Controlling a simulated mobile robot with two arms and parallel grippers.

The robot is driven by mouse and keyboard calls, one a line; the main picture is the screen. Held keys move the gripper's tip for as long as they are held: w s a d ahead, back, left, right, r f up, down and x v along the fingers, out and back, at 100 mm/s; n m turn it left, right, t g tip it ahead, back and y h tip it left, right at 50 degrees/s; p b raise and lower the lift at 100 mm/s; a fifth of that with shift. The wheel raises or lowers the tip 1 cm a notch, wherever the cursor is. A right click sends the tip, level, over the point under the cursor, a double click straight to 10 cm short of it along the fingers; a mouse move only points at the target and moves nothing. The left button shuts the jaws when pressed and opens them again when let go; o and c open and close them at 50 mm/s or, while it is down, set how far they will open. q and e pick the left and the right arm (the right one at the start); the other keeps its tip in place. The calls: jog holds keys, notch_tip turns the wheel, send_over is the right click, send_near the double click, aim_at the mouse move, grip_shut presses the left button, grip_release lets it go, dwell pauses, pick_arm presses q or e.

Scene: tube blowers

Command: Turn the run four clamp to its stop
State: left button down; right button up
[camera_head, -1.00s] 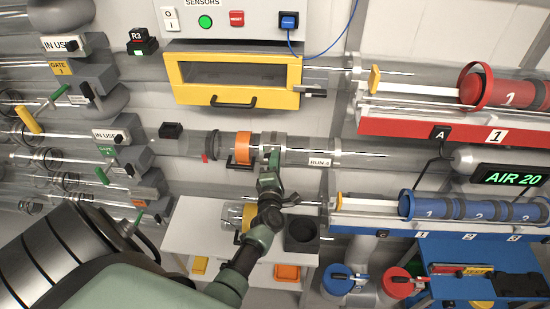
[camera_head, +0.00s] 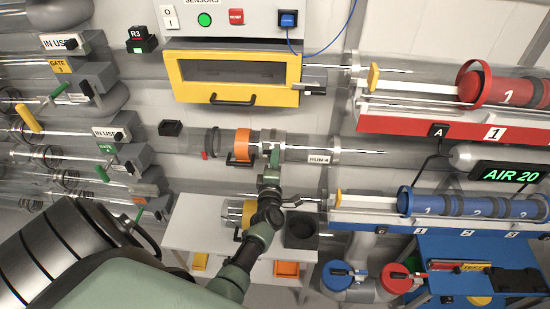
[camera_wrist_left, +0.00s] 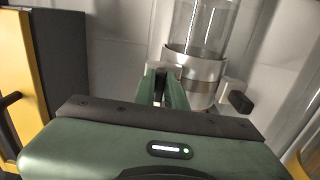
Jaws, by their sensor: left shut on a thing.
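The run four tube is clear and runs across the middle of the head view, with a "RUN 4" label (camera_head: 319,160) on it. The clamp (camera_head: 272,143) is a pale metal collar around this tube, just right of an orange ring (camera_head: 242,145). My left gripper (camera_head: 274,160) reaches up from below and is shut on the clamp's small handle, mostly hidden between the fingers. In the left wrist view, the green fingers (camera_wrist_left: 163,92) close beside the metal collar (camera_wrist_left: 197,68) around the tube. My right gripper is not in view.
The yellow-framed box (camera_head: 235,75) is above the tube. A blue rack (camera_head: 400,229) with a blue carrier (camera_head: 470,206) is at right, below a red rack (camera_head: 450,128).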

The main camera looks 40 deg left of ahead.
pick_arm(q)
jog(key=c, duration=1.5)
grip_release()
jog(key=shift+o, duration=0.2)
jog(key=p+v, duration=0.2)
jog(key=v, duration=0.6)
